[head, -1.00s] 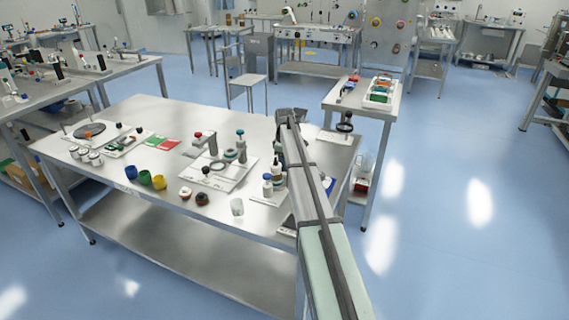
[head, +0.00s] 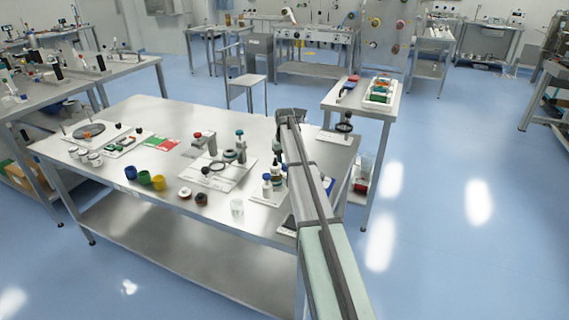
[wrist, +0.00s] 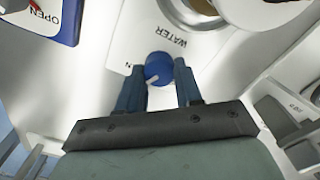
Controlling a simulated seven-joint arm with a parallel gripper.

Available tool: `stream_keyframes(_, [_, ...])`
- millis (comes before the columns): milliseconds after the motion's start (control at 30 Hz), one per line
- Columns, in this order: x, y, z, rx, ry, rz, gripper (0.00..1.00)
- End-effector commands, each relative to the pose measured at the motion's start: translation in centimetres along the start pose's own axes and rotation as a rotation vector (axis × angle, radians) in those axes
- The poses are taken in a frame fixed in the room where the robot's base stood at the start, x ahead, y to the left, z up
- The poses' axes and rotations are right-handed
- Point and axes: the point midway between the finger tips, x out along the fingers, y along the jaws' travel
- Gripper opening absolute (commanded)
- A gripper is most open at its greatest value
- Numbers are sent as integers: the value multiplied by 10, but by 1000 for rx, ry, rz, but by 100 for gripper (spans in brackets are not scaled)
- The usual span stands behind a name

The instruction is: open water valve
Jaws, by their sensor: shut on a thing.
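The water valve shows in the wrist view as a small round blue knob (wrist: 158,68) with a pale pointer mark. It sits on a white panel (wrist: 125,30) next to the upside-down word WATER. My gripper (wrist: 160,72) has its two blue fingers on either side of the knob and is shut on it. A letter N shows left of the knob, partly cut off by the finger. In the head view my arm reaches over the right end of the steel table (head: 130,110); the knob and fingertips are hidden there.
In the wrist view a blue-edged sign (wrist: 55,15) reading OPEN is at upper left, and a round metal part (wrist: 262,10) at upper right. A side table (head: 345,100) is beyond.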

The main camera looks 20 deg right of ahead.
Motion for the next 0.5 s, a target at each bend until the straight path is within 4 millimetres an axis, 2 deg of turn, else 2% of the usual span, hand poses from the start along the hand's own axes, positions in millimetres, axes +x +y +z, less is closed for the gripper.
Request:
stream_keyframes(200, [0, 1, 0, 130, 0, 0, 4])
stream_keyframes(500, [0, 1, 0, 218, 1, 0, 4])
